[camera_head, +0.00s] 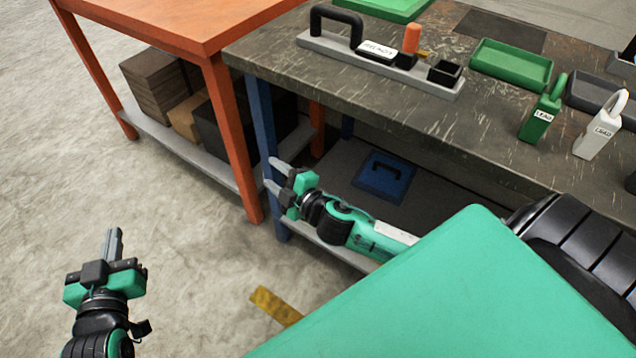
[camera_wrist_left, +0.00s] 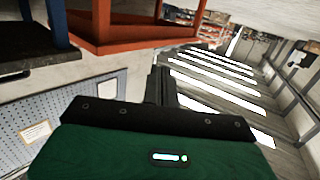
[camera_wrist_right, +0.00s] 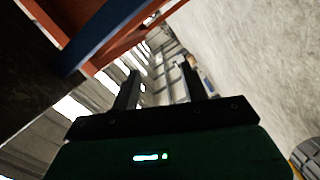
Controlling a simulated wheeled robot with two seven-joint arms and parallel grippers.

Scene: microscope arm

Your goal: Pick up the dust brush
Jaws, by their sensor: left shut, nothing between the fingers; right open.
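My left gripper (camera_head: 113,238) is shut and empty over the floor at the lower left, well away from the bench. Its closed fingers show in the left wrist view (camera_wrist_left: 162,85). My right gripper (camera_head: 274,175) is open and empty beside the blue leg of the bench, below its top. Its spread fingers show in the right wrist view (camera_wrist_right: 157,80).
The grey rack (camera_head: 335,48) also bears a black handle, a white label and a black cup (camera_head: 445,72). Floor at left is clear.

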